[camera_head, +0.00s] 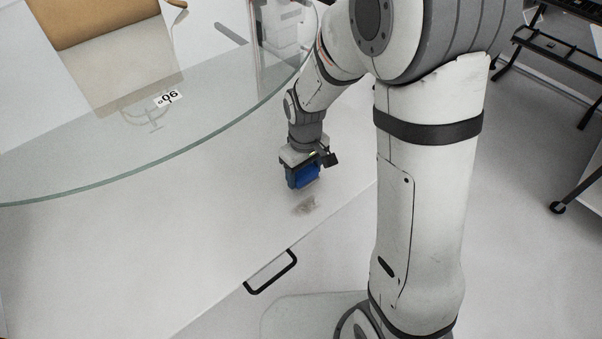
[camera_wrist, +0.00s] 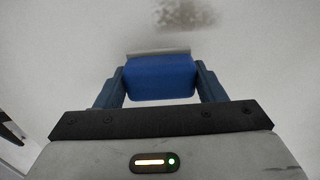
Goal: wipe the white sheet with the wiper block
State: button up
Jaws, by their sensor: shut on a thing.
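The wiper block (camera_head: 306,177) is blue with a pale strip along its far edge. My gripper (camera_head: 301,176) is shut on it, and the wrist view shows the block (camera_wrist: 160,78) between both fingers. The block is above a white surface (camera_head: 240,225), which I take for the white sheet, though no sheet edge shows. A grey-brown smudge (camera_head: 306,206) lies on that surface just in front of the block. The smudge also shows at the top of the wrist view (camera_wrist: 186,14), ahead of the block. I cannot tell whether the block touches the surface.
A black handle (camera_head: 271,272) is at the front edge. A dark rack (camera_head: 560,50) stands at the far right.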

aim_at(304, 170)
jog(key=shift+r+p, duration=1.6)
jog(key=shift+r, duration=0.8)
